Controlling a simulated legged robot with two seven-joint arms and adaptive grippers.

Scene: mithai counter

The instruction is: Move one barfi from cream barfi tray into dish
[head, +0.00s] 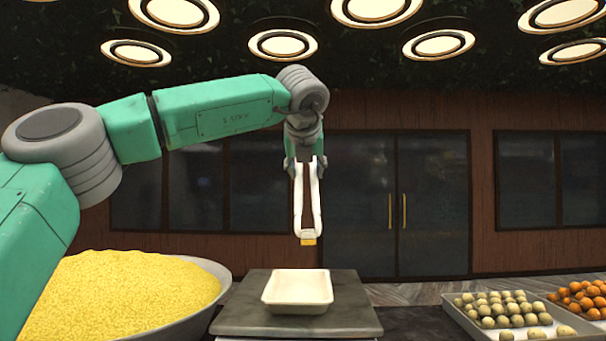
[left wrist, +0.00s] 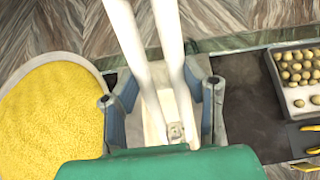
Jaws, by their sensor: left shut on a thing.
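My left gripper (head: 308,238) points straight down, its two long white fingers closed on a small yellowish barfi (head: 308,242) at their tips. The barfi hangs clear above a white rectangular dish (head: 298,306), which looks empty in the head view. In the left wrist view the fingers (left wrist: 174,118) reach down to the barfi (left wrist: 175,132), with the dish (left wrist: 153,131) beneath and partly hidden by the fingers. The cream barfi tray cannot be made out in either view. My right gripper is not in view.
The dish stands on a dark flat-topped stand (head: 240,318). A wide bowl of yellow grains (head: 225,271) is close on the left. On the right, a tray of pale round sweets (head: 462,318) sits beside orange sweets (head: 580,295). Tongs with yellow handles (left wrist: 305,166) lie at the right.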

